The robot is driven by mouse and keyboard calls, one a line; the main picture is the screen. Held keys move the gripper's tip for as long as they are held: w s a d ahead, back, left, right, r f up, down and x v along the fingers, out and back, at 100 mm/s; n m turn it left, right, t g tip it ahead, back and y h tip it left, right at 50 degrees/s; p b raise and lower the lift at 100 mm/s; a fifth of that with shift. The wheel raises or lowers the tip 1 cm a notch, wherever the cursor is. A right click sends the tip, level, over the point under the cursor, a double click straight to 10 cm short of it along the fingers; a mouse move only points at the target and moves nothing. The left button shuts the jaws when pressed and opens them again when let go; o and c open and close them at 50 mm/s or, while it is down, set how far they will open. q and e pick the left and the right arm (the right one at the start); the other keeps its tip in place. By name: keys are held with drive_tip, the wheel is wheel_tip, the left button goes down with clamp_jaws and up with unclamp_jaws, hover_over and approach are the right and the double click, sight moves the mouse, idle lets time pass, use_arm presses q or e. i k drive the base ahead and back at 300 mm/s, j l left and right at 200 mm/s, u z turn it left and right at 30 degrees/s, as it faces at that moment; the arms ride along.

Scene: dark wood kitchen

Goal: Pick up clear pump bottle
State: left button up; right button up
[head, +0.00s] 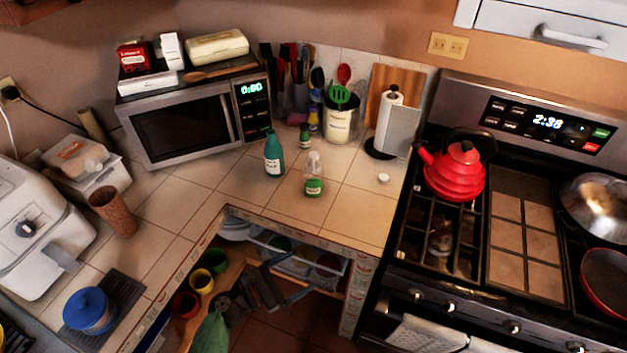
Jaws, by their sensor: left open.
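The clear pump bottle (314,175) stands upright on the tiled counter (215,193), near its front inner corner. It has a pale pump top and a green lower part. A teal bottle (274,154) stands to its left and slightly behind it. My left gripper (288,283) is dark and shows below the counter edge, in front of the open shelf. It is open and empty, well apart from the pump bottle. My right gripper is not in view.
A microwave (180,125), a utensil crock (340,122) and a paper towel holder (397,130) stand behind. A small white item (383,178) lies right of the bottle. The stove with a red kettle (455,172) is at right. Counter tiles around the bottle's front are clear.

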sight(312, 182)
drive_tip(key=i, duration=1)
